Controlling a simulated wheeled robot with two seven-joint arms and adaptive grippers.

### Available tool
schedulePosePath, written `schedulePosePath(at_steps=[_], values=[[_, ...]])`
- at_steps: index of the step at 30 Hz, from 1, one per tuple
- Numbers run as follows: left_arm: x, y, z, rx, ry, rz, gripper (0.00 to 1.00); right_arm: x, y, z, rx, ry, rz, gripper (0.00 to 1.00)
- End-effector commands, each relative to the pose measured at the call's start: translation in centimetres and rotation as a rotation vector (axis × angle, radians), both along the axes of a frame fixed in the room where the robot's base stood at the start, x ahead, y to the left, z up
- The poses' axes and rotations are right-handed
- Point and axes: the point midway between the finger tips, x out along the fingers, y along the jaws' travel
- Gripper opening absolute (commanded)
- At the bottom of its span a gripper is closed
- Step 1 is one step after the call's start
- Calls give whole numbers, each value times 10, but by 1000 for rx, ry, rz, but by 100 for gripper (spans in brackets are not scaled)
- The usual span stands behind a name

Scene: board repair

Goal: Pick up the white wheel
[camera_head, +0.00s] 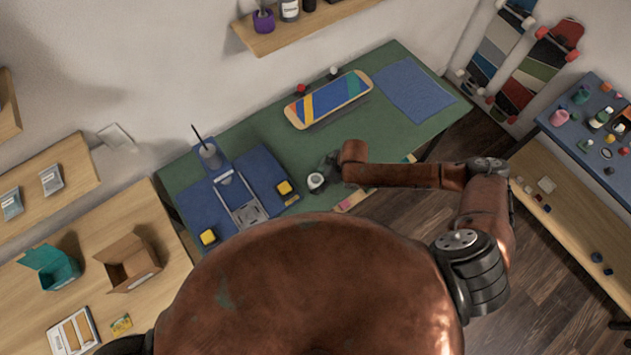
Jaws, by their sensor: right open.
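A small round white thing with a dark centre, seemingly the white wheel (316,181), is on the green work table (287,150) near its front edge. My right gripper (322,172) is open and low over the table, right at this white thing. The fingers are dark and small here, so I cannot tell whether they touch it or are around it. Another small white round thing (334,70) is at the far edge of the skateboard (328,98), beside a red one (300,88). My left gripper is out of view.
A bare blue mat (415,90) is at the right. Wooden side tables stand left and right. Green surface is free between the skateboard and my gripper.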

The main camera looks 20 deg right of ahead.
Motion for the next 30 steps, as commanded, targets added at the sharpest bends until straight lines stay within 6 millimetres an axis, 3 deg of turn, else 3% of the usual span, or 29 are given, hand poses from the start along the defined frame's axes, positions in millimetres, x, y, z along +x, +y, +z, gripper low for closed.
schedulePosePath(at_steps=[3, 6, 23, 30], values=[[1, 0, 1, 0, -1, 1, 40, 9, -20, 1, -28, 6, -4, 64], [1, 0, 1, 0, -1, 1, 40, 11, -24, -5, -34, 13, -8, 64], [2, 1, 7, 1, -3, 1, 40, 25, 1, -66, -34, 12, -8, 64], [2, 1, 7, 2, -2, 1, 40, 26, 3, -71, -33, 11, -8, 64]])
